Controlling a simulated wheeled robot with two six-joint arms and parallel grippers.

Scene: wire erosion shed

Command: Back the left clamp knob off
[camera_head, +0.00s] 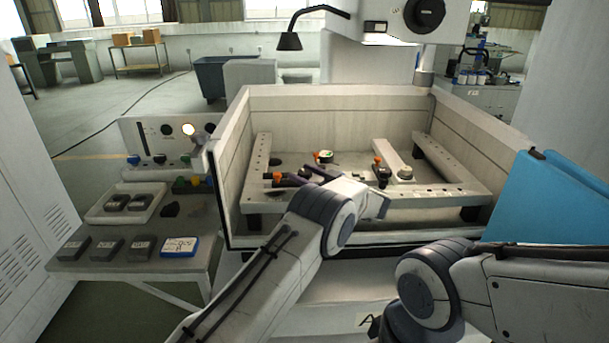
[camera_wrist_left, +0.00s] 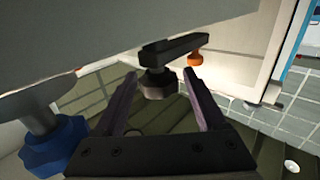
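The left clamp (camera_head: 292,180) is a dark bar with an orange knob (camera_head: 277,177) on the left side of the tank. My left gripper (camera_head: 309,172) reaches over the tank's front beside this clamp. In the left wrist view its two fingers (camera_wrist_left: 160,80) are apart. A black knob (camera_wrist_left: 157,83) under a dark clamp bar (camera_wrist_left: 175,47) shows between the fingertips, with no clear contact. An orange knob (camera_wrist_left: 195,60) hangs from the bar's other end. My right gripper is out of view; only its arm shows at lower right.
Another clamp (camera_head: 382,172) stands right of centre in the tank (camera_head: 330,93). A blue knob (camera_wrist_left: 52,147) is close left of the gripper in the wrist view. A side table (camera_head: 130,267) holds a tray (camera_head: 97,212) and grey blocks. A blue panel (camera_head: 555,205) stands at right.

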